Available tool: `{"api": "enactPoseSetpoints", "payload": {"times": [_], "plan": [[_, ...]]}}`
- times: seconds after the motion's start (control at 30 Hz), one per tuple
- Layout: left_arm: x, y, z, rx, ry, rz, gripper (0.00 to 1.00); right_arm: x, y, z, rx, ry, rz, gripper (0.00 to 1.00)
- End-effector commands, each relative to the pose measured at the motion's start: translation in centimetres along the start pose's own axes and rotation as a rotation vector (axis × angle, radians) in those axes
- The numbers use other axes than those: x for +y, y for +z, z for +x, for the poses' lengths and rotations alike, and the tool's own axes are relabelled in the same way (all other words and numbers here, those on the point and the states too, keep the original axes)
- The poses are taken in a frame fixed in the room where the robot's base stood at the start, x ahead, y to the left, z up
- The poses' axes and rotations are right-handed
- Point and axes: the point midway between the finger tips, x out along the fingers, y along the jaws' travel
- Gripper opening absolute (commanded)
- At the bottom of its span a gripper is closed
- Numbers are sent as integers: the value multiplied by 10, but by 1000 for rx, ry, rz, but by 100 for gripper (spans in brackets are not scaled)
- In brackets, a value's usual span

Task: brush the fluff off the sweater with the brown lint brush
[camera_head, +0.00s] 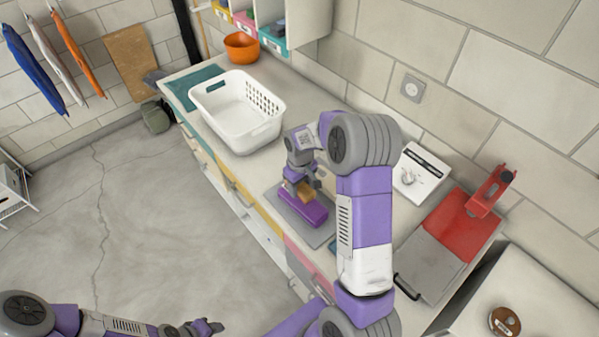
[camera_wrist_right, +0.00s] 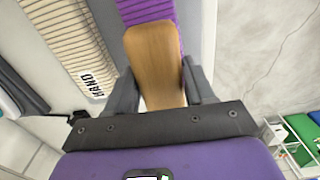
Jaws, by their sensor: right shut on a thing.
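My right gripper (camera_head: 301,182) is shut on the brown lint brush (camera_head: 306,192), above the grey mat (camera_head: 324,231) on the counter. In the right wrist view the brush (camera_wrist_right: 155,55) is a flat tan-brown piece between the two fingers (camera_wrist_right: 160,88). A purple ribbed, folded thing, seemingly the sweater (camera_head: 308,212), lies on the mat under the brush; its ribbed purple surface (camera_wrist_right: 148,11) shows past the brush's far end. I cannot tell whether the brush touches it. No fluff can be made out. My left gripper (camera_head: 208,327) is low at the bottom edge, away from the counter, its jaws unclear.
A white basket (camera_head: 238,112) and an orange bowl (camera_head: 241,47) stand further back on the counter. A white device with a dial (camera_head: 420,172) and a red and grey press (camera_head: 447,235) are to the right. A beige ribbed item marked "HAND" (camera_wrist_right: 68,42) shows in the wrist view.

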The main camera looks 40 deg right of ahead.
Motion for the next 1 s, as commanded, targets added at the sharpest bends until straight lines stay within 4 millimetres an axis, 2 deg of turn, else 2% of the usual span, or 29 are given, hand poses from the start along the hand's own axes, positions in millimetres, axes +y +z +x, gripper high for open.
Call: {"api": "enactPoseSetpoints", "payload": {"times": [0.03,0.47,1.0], "plan": [[2,0,-6,0,0,0,43,0,-1,-8,2,0,-1,20],[11,1,-29,0,0,0,43,-1,-2,-45,3,1,-4,20],[11,1,-30,0,0,0,43,-2,-2,-46,2,1,-4,20]]}}
